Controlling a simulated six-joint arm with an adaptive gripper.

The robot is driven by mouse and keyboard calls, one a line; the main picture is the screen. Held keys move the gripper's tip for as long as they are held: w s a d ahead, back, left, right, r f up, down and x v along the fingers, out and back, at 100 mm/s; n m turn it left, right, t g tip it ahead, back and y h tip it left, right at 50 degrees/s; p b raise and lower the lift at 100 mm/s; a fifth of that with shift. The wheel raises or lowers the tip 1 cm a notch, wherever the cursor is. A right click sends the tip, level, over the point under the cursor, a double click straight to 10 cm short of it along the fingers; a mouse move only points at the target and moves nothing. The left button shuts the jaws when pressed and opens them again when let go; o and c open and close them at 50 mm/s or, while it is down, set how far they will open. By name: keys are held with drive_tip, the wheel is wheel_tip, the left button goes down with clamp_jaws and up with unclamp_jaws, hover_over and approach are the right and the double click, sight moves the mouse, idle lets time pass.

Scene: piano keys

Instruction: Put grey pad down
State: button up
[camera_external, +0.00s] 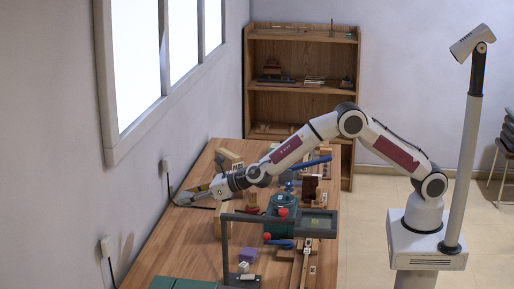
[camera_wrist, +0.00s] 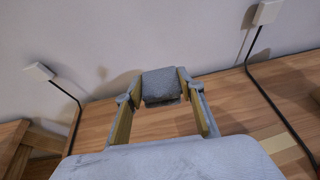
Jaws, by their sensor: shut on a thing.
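My gripper (camera_wrist: 161,88) is shut on a grey pad (camera_wrist: 160,82), a small rounded block held between the fingertips in the wrist view. The pad appears close to the wooden table top (camera_wrist: 155,125) near the wall; I cannot tell whether it touches the table. In the external view my gripper (camera_external: 191,196) reaches across the table to its left side, beside the wall. The pad is too small to make out there.
Many objects crowd the table's middle and right, including a teal round container (camera_external: 283,204), a dark frame (camera_external: 240,217) and a purple block (camera_external: 248,255). Black cables (camera_wrist: 262,92) run down the wall onto the table. Bare wood shows near the wall.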

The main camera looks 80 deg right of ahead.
drive_tip(key=shift+f, duration=0.1)
idle(0.3)
hover_over(192, 247)
wheel_tip(192, 247, down, 13)
drive_tip(key=shift+f, duration=0.2)
idle(0.4)
drive_tip(key=shift+f, duration=0.15)
drive_tip(key=shift+f, duration=1.9)
drive_tip(key=shift+f, duration=0.15)
drive_tip(key=o, duration=1)
drive_tip(key=shift+s, duration=0.1)
drive_tip(key=shift+v, duration=3.8)
